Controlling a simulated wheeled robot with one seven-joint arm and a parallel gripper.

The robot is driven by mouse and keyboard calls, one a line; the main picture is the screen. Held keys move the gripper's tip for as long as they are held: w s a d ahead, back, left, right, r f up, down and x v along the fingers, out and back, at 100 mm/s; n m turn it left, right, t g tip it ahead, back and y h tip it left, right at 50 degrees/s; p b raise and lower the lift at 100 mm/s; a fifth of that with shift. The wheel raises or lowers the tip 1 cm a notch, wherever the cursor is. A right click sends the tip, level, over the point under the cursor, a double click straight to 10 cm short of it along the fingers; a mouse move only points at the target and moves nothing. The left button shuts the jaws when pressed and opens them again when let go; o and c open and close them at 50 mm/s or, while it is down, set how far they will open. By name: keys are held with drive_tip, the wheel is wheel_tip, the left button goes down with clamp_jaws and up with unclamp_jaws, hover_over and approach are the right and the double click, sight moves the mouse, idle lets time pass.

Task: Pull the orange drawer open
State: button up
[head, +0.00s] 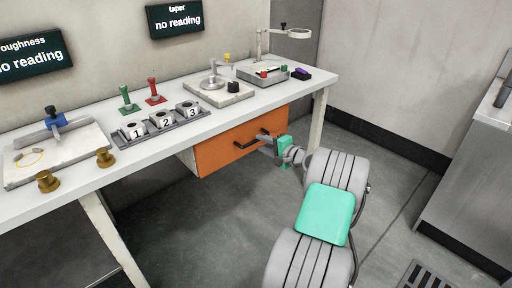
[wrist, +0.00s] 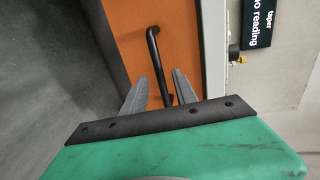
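The orange drawer (head: 222,152) is under the right part of the long bench, and its front looks flush with its housing. Its dark bar handle (head: 246,144) runs across the front. My gripper (head: 266,141) is at the right part of the handle, partly hiding it. In the wrist view the orange front (wrist: 182,30) fills the middle, and the black handle (wrist: 155,55) runs down between the two grey fingers of my gripper (wrist: 159,88). The fingers are apart, with a visible gap on each side of the handle. I cannot tell how deep the bar sits between them.
The white bench (head: 150,150) carries a block rack (head: 165,133), a stone plate (head: 60,155), brass knobs and a stand with a ring. A bench leg (head: 318,118) stands right of the drawer. A grey cabinet (head: 465,190) is at far right. The floor before the drawer is clear.

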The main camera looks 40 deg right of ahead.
sight(257, 141)
drive_tip(key=x, duration=0.4)
drive_tip(key=shift+w+d+b, duration=0.1)
drive_tip(key=shift+w+b, duration=0.1)
drive_tip(key=shift+b, duration=0.1)
drive_tip(key=shift+c, duration=0.5)
clamp_jaws()
idle(0.6)
